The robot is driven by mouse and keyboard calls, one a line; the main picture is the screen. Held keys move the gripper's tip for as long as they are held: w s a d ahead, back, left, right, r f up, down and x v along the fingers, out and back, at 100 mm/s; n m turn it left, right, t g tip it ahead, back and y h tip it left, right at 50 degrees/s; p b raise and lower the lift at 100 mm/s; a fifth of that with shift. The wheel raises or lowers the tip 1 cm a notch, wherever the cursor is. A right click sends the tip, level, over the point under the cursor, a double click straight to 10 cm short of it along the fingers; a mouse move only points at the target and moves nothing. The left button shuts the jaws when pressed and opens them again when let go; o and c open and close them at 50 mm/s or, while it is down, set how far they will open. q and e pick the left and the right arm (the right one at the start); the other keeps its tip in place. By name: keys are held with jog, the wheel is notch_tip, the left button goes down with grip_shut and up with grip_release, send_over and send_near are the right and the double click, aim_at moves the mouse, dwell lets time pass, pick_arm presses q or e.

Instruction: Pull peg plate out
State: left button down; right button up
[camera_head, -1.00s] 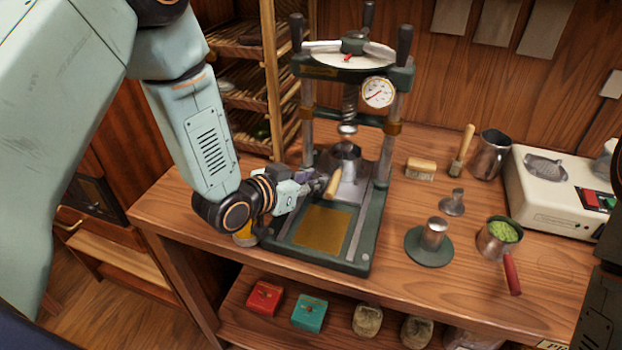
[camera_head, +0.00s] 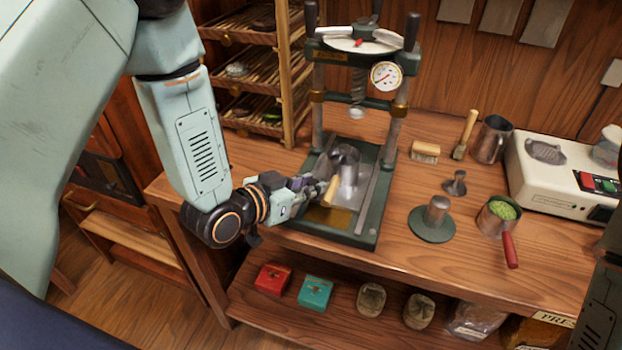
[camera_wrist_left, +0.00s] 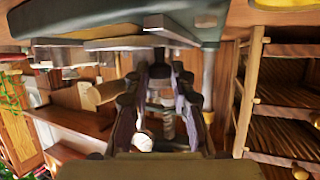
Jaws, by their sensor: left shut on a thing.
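A dark green press (camera_head: 372,222) stands on the wooden bench, with two posts, a screw and a gauge. Between the rails of its base sits a metal plate carrying a tall metal cylinder (camera_head: 346,168), with a short wooden handle (camera_head: 331,191) at its front. I take this as the peg plate; no pegs can be made out. My left gripper (camera_head: 318,190) is shut on the handle end; its fingers partly hide it. The cylinder stands forward of the screw. In the left wrist view the fingers (camera_wrist_left: 162,105) point toward the press. My right gripper is not in view.
Right of the press are a green disc with a metal cylinder (camera_head: 434,222), a brush (camera_head: 466,134), a red-handled pan (camera_head: 501,214), a jug (camera_head: 492,140) and a white scale-like box (camera_head: 560,180). Tins (camera_head: 315,293) lie on the shelf below. A rack (camera_head: 255,75) stands behind left.

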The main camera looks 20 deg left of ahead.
pick_arm(q)
jog(key=shift+s+a+r, duration=0.15)
jog(key=shift+s+r, duration=0.1)
jog(key=shift+s, duration=0.15)
jog(key=shift+w, duration=0.1)
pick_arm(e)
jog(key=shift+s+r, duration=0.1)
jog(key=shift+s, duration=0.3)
pick_arm(q)
jog(key=c, duration=1.6)
grip_release()
jog(key=shift+o, duration=0.7)
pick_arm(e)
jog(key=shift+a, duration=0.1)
pick_arm(q)
jog(key=shift+s+f, duration=0.1)
jog(key=shift+s, duration=0.1)
